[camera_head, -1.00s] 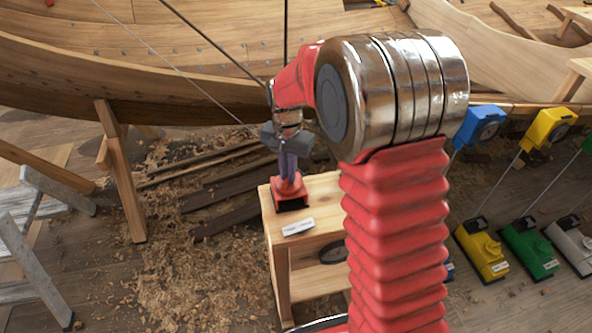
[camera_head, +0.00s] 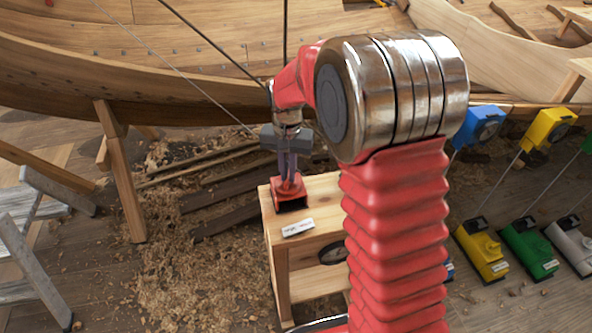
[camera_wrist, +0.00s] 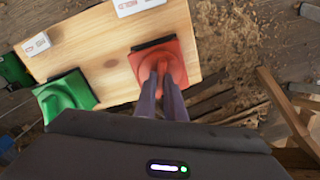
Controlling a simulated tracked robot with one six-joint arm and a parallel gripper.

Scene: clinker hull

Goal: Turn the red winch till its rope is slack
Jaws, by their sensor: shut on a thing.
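The red winch (camera_head: 288,188) stands on the wooden bench (camera_head: 277,243), with a dark edge at its base. It also shows in the wrist view (camera_wrist: 176,50). My gripper (camera_head: 286,174) points down at it. Its two fingers (camera_wrist: 163,80) are shut on the winch's top part, which they partly hide. A thin pale line (camera_head: 180,75) and a darker line (camera_head: 215,42) run straight down from the upper left towards my wrist. I cannot tell which of them, if either, is the winch's rope.
A green winch (camera_wrist: 65,97) stands on the same bench, left of the red one in the wrist view. The hull (camera_head: 100,70) spans the back. Yellow (camera_head: 484,251) and green (camera_head: 529,249) units stand right.

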